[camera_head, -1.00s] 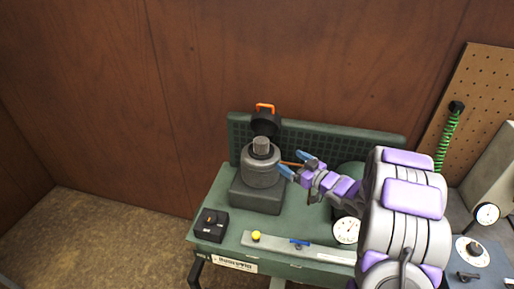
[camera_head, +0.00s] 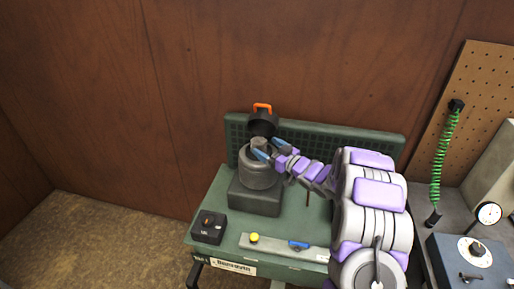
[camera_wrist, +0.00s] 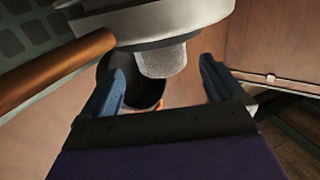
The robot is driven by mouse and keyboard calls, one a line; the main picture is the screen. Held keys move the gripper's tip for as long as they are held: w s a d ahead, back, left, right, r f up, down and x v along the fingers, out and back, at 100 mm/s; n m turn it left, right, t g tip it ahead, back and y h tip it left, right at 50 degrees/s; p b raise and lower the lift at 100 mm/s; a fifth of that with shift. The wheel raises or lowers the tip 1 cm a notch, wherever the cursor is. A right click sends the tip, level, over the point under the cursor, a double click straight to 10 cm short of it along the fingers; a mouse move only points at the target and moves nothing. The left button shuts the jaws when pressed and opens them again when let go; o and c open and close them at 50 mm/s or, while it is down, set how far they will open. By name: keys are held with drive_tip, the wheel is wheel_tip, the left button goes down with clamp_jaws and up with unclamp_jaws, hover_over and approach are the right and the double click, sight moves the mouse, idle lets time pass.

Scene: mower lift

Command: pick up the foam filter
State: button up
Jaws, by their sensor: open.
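The foam filter (camera_head: 258,143) is a light grey, rough cylinder standing up out of the round grey housing (camera_head: 257,172). In the wrist view the filter (camera_wrist: 160,59) shows upside down below the housing rim (camera_wrist: 160,22). My gripper (camera_head: 270,148) is open beside the top of the housing, with its blue fingers towards the filter. In the wrist view my gripper (camera_wrist: 162,78) has the filter in the gap between its fingers, with space on both sides. I cannot tell how deep the filter is between them. One finger partly hides the filter in the head view.
The black cover (camera_head: 262,123) with an orange handle stands open behind the filter. A brown rod (camera_wrist: 55,72) runs close to the left finger in the wrist view. A black switch box (camera_head: 209,227) sits on the green bench (camera_head: 222,190). The wooden wall stands behind.

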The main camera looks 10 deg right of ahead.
sight(254, 139)
drive_tip(key=shift+w+d, duration=0.2)
drive_tip(key=shift+w, duration=0.35)
drive_tip(key=w+a, duration=0.1)
drive_tip(key=a, duration=0.1)
drive_tip(key=w+a+b, duration=0.1)
drive_tip(key=w+a, duration=0.1)
drive_tip(key=shift+w+a, duration=0.1)
drive_tip(key=shift+a, duration=0.2)
drive_tip(key=shift+d, duration=1)
drive_tip(key=c, duration=0.3)
drive_tip(key=shift+r, duration=0.1)
drive_tip(key=c, duration=0.3)
drive_tip(key=shift+a, duration=0.55)
drive_tip(key=c, duration=0.3)
drive_tip(key=shift+c, duration=0.5)
drive_tip(key=shift+d, duration=0.2)
